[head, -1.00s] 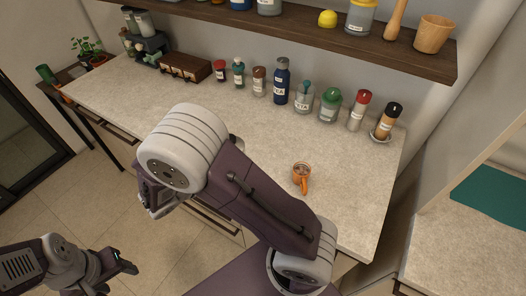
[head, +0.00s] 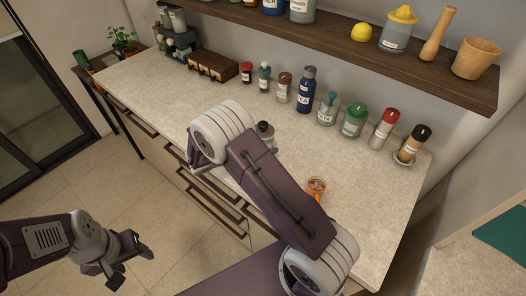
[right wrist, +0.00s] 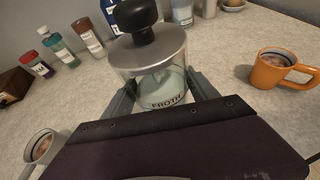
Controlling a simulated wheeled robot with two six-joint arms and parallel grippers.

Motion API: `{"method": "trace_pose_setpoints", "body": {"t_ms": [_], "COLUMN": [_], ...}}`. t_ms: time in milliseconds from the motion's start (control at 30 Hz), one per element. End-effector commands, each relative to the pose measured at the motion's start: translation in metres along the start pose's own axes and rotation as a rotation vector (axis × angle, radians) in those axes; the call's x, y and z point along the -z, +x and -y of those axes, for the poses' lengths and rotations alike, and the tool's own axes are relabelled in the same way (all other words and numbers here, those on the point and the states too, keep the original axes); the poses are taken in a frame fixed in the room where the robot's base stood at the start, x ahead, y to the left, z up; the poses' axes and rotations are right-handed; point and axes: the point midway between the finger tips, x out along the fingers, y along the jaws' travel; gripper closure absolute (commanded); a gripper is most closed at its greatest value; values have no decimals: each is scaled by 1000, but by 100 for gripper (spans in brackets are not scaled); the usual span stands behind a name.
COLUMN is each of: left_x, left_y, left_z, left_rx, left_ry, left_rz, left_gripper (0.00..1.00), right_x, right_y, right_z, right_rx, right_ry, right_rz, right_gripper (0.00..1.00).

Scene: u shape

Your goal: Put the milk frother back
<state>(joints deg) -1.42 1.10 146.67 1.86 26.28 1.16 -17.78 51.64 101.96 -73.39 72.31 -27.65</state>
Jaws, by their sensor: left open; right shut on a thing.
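The milk frother (right wrist: 156,80) is a glass jar with a grey metal lid, a black knob and a label reading "FROTH". In the right wrist view my right gripper (right wrist: 163,98) is shut on it, one finger on each side. In the head view the frother's dark top (head: 265,130) shows over the counter beside my right arm, which hides the rest and the right gripper. I cannot tell whether its base touches the counter. My left gripper (head: 131,268) is open and empty over the floor at lower left.
An orange mug (head: 316,186) stands on the counter (head: 150,88) right of my right arm. Bottles and jars, including a green-lidded jar (head: 354,120), line the wall under a wooden shelf (head: 345,37). A second cup (right wrist: 40,147) shows at lower left in the wrist view.

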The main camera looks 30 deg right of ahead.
Motion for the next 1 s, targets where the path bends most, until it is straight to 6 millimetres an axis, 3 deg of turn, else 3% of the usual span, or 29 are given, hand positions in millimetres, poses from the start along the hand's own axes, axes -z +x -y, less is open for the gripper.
{"method": "trace_pose_setpoints", "body": {"t_ms": [100,333,733,767,800,833,1000], "left_x": [0,0,0,0,0,0,0], "left_y": [-1,-6,0,-2,-2,-2,-2], "left_z": [0,0,0,0,0,0,0], "left_rx": [0,0,0,0,0,0,0], "left_ry": [0,0,0,0,0,0,0], "left_rz": [0,0,0,0,0,0,0], "left_gripper": [42,42,42,42,42,42,42], "right_x": [3,35,42,41,41,40,40], "right_y": [2,15,18,17,17,17,17], "right_z": [-1,0,0,0,0,0,0], "right_rx": [0,0,-1,-1,-1,-1,-1], "right_ry": [-2,0,1,1,0,0,0], "right_rz": [1,1,1,0,0,0,0], "right_gripper": [100,100,100,24,13,11,11]}}
